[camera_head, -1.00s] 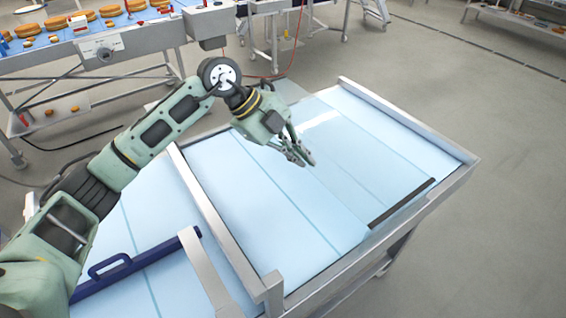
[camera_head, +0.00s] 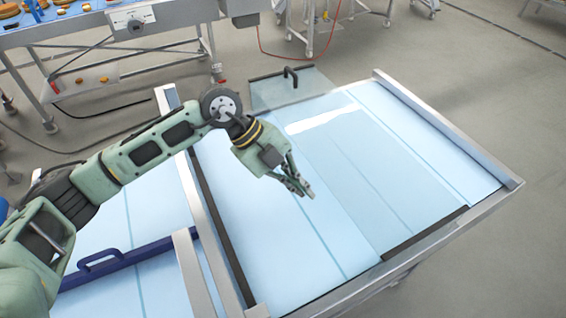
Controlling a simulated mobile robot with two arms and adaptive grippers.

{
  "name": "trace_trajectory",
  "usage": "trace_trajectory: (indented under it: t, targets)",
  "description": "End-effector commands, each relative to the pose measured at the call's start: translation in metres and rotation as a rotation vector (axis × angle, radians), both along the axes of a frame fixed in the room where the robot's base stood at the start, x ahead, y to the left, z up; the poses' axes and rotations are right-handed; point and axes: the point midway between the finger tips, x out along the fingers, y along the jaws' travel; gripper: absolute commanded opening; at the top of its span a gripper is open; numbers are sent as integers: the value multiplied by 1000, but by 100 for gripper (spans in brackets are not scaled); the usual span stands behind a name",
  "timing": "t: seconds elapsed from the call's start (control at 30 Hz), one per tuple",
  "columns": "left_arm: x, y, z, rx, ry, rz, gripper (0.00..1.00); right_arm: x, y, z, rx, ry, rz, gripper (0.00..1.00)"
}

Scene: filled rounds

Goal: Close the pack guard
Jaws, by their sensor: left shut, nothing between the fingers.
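A clear, faintly tinted panel that looks like the pack guard (camera_head: 287,91) lies over the right part of the pale blue bed. Its back end, with a black handle (camera_head: 290,76), sticks out past the bed's back edge over the floor. A black strip (camera_head: 425,233) lies near the bed's front edge at the panel's other end. My left gripper (camera_head: 304,188) is shut and empty above the bed, near the panel's left edge and in front of the handle. I cannot tell how high it is. My right gripper is not in view.
A metal rail (camera_head: 436,125) bounds the bed (camera_head: 285,245) on the right; another rail divides it on the left. A dark blue bar with a loop handle (camera_head: 100,262) lies left under my arm. A conveyor (camera_head: 90,28) stands behind. Floor to the right is clear.

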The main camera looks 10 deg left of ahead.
Motion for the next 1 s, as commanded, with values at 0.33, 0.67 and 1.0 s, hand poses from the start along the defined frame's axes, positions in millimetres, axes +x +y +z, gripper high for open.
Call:
trace_trajectory:
  t: [0.33, 0.67, 1.0]
  targets:
    - [19, -37, -8, -1, 0, 0, 0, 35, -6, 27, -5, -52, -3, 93]
    - [22, -41, -11, 1, -1, 0, 0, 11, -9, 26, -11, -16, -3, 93]
    - [43, -73, -13, -2, -2, -1, 0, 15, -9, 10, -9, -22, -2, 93]
